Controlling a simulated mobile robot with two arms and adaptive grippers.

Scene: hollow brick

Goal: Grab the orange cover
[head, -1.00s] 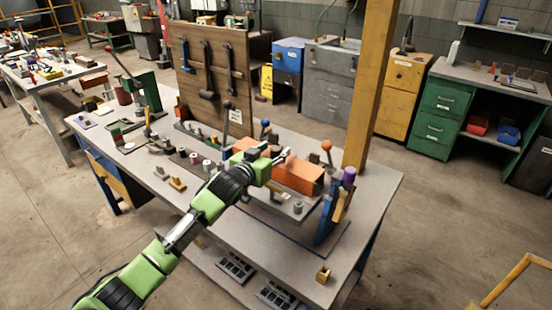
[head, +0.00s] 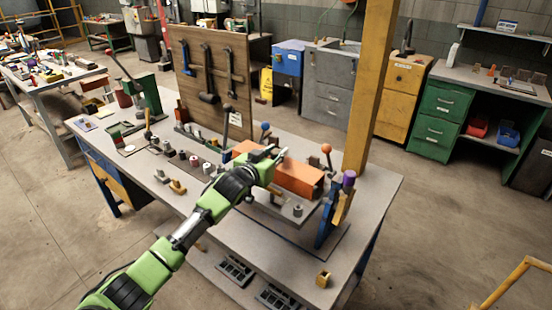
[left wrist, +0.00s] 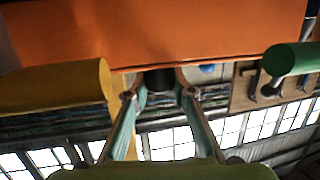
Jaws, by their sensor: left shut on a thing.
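The orange cover (head: 300,179) is a long block-like piece on a fixture on the workbench, with its right end near a blue upright. My left gripper (head: 279,154) reaches over its middle and hides part of it. In the left wrist view the cover (left wrist: 160,30) fills the top. My left gripper's fingertips (left wrist: 160,92) are at its lower edge, shut on a small dark part there that appears to belong to the cover. Whether the cover is lifted I cannot tell. My right gripper is not in view.
The fixture has levers with an orange knob (head: 326,148) and a blue knob (head: 265,126), and a purple-topped post (head: 348,178).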

